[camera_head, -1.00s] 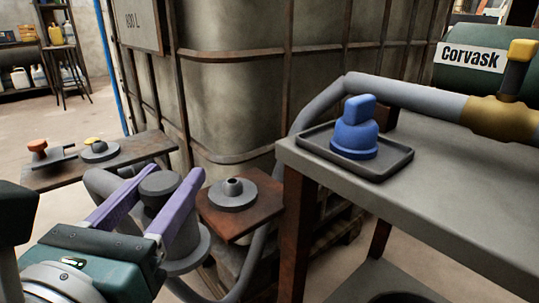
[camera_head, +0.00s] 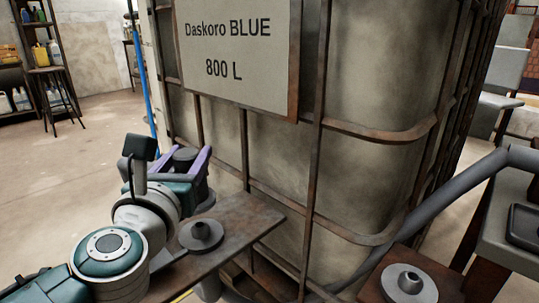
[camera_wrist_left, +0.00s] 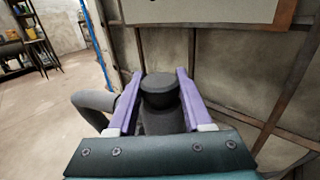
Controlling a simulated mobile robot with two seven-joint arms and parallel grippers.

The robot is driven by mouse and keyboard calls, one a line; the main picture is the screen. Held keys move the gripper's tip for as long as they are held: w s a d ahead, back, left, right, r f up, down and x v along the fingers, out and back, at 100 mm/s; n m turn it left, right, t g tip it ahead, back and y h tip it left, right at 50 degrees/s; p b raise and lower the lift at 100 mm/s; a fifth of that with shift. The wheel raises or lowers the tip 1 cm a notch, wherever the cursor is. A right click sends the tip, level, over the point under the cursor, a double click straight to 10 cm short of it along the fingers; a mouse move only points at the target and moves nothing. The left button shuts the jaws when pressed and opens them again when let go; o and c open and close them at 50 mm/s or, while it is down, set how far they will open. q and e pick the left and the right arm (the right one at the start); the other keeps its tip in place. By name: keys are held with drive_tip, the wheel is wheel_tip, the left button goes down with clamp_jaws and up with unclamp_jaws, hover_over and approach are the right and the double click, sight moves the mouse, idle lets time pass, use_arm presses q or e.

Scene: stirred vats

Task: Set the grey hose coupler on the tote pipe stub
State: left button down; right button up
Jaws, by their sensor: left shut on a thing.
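My left gripper (camera_head: 198,160) is shut on the grey hose coupler (camera_head: 185,155), holding it up in front of the tote's left part. In the left wrist view the coupler (camera_wrist_left: 160,92) sits between the purple fingers (camera_wrist_left: 160,98), with its hose to the left. A grey pipe stub (camera_head: 201,235) with a round flange stands on the rusty shelf before the tote, below and nearer than the coupler and apart from it. A second grey stub (camera_head: 408,283) stands on a rusty plate at lower right. My right gripper is out of view.
The caged tote (camera_head: 390,80) bears a sign (camera_head: 238,55) reading "Daskoro BLUE 800 L". My left arm hides part of the rusty shelf (camera_head: 245,222). A grey hose (camera_head: 440,195) runs up at right beside a table (camera_head: 510,200). Open floor lies left.

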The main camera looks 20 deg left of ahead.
use_arm(q)
drive_tip(key=shift+f+b, duration=0.5)
drive_tip(key=shift+f, duration=0.05)
wheel_tip(320, 180, down, 4)
drive_tip(key=b, duration=0.3)
drive_tip(key=shift+d+r, duration=0.15)
drive_tip(key=shift+f+b, duration=0.55)
drive_tip(key=shift+b, duration=0.2)
drive_tip(key=shift+f+b, duration=0.55)
drive_tip(key=shift+b, duration=0.15)
drive_tip(key=c, duration=0.6)
unclamp_jaws()
